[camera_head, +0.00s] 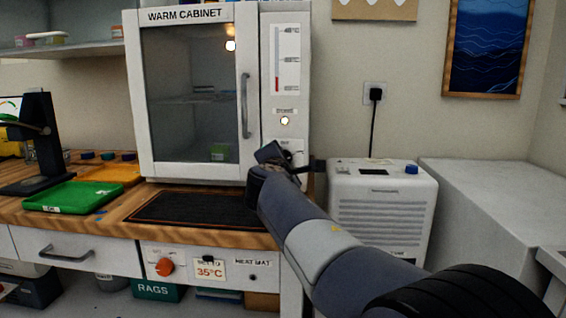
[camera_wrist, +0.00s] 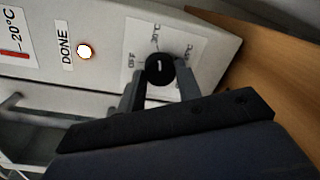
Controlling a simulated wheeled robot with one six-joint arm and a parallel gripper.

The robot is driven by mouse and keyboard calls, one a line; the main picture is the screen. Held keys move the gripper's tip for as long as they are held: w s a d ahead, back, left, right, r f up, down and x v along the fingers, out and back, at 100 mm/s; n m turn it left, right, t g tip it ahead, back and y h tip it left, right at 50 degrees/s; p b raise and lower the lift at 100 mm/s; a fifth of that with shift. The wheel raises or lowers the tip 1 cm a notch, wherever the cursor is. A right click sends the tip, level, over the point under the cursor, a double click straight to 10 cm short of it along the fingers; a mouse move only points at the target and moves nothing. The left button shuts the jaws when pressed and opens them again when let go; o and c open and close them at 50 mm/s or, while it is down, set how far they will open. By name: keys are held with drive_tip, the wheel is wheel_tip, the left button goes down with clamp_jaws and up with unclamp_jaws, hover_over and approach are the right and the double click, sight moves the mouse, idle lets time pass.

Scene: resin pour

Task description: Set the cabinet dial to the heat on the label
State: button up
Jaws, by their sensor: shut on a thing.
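The warm cabinet (camera_head: 245,165) stands on the bench, with its control panel on the right side. The cabinet dial (camera_wrist: 159,66) is a small black knob with a white mark, and my gripper (camera_wrist: 160,84) is shut on it. Around the dial are OFF on the left and two printed temperatures above and to the right, too blurred to read surely. I cannot tell exactly which one the mark points at. In the head view my gripper (camera_head: 285,155) hides most of the dial. The label (camera_head: 209,270) under the bench reads 35°C.
A DONE lamp (camera_wrist: 84,51) glows on the panel. The heat mat (camera_head: 185,208) lies before the cabinet, with an orange knob (camera_head: 165,267) below it. A green tray (camera_head: 72,196) is at left. A white appliance (camera_head: 383,205) stands close to the right of my gripper.

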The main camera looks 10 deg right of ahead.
drive_tip(key=o, duration=1)
drive_tip(key=shift+c, duration=0.2)
drive_tip(key=v, duration=1)
drive_tip(key=shift+s+a+p, duration=0.15)
drive_tip(key=shift+s+p, duration=0.25)
drive_tip(key=shift+w, duration=0.1)
drive_tip(key=x, duration=1)
drive_tip(key=shift+w+b, duration=0.3)
drive_tip(key=shift+w, duration=0.05)
